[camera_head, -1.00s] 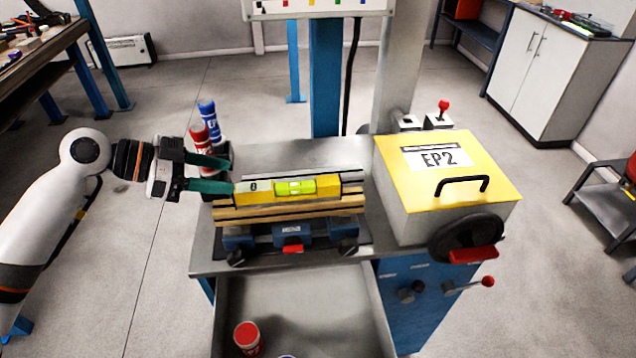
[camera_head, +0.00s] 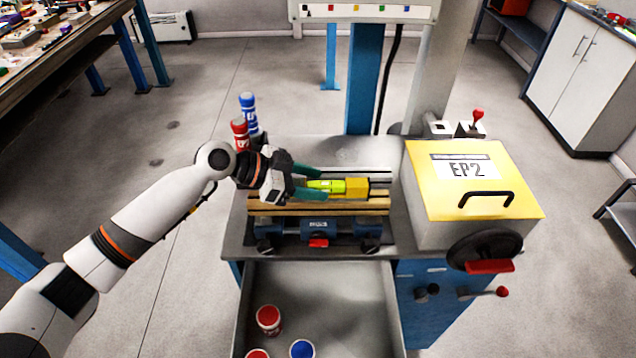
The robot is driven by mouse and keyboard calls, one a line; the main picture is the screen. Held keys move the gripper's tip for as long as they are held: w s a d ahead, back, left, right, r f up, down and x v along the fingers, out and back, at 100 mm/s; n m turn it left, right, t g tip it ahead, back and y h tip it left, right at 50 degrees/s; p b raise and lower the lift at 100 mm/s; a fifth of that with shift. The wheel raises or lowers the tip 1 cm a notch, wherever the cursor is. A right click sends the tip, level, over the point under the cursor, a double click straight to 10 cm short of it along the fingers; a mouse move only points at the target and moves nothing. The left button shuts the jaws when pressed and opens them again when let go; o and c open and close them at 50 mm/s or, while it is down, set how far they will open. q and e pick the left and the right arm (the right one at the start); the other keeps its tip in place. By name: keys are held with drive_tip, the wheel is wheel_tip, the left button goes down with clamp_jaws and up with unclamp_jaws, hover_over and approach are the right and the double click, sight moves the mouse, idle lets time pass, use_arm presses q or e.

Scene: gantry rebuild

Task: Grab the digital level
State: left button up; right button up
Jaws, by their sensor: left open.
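The digital level is a yellow bar with a bright green vial window (camera_head: 357,187). It lies along the wooden strips (camera_head: 340,206) on top of the blue vise (camera_head: 318,229). My left gripper (camera_head: 321,184) comes in from the left, and its green fingers are open. One finger is on the far side of the level and one on the near side, around the green vial part. The left end of the level is hidden behind the gripper. I cannot tell whether the fingers touch it. My right gripper is not in view.
Below, an open drawer (camera_head: 345,300) holds red and blue round-topped containers.

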use_arm(q)
drive_tip(key=shift+d+f, duration=0.1)
drive_tip(key=shift+d, duration=0.05)
clamp_jaws()
drive_tip(key=shift+w, duration=0.1)
